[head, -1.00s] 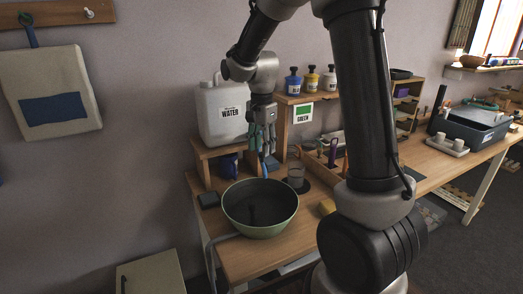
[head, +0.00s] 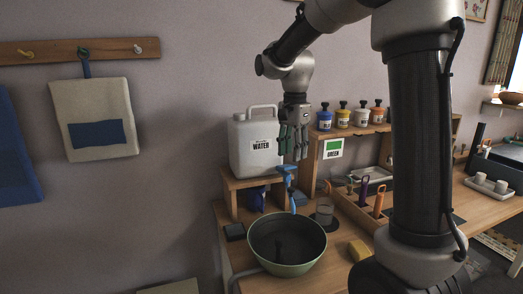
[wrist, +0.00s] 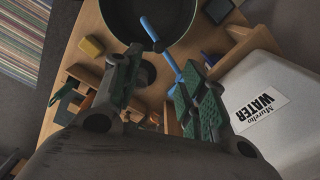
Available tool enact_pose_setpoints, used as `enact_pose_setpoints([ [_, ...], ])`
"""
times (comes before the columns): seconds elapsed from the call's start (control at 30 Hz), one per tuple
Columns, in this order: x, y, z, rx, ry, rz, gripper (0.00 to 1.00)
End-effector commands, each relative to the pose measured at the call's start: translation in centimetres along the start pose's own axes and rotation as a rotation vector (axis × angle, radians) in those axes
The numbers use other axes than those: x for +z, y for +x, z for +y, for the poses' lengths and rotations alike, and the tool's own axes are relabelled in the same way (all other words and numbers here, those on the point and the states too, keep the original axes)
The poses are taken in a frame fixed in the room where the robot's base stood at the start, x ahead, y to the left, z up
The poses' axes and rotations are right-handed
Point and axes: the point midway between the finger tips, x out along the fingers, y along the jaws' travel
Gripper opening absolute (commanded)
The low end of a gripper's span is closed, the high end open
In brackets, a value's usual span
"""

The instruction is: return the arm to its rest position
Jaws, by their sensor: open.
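My gripper (head: 293,150) hangs fingers-down in front of the right side of the white water jug (head: 255,142). Its green-padded fingers are apart and empty, as the wrist view also shows (wrist: 158,78). Just below the fingertips in the head view is a blue tap-like piece (head: 287,172); its blue parts also show in the wrist view (wrist: 172,62). A green bowl (head: 288,268) stands below on the bench, with a dark shape inside. My arm rises from the lower right and bends over to the gripper.
The jug stands on a wooden riser (head: 232,184). A shelf of small paint bottles (head: 343,116) and a green sign (head: 333,149) are to its right. Open air lies left of the jug.

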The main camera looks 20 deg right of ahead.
Motion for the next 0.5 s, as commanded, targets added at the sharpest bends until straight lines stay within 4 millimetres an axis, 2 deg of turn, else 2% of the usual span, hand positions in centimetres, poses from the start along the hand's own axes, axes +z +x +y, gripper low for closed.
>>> enact_pose_setpoints([
  [0.17,0.0,0.0,0.0,-0.001,-0.050,0.000,0.42],
  [0.3,0.0,0.5,0.1,-0.003,-0.235,0.001,0.42],
  [0.4,0.5,2.0,1.5,0.018,-0.420,-0.011,0.42],
  [0.5,1.2,2.1,4.1,0.013,-0.610,-0.010,0.42],
])
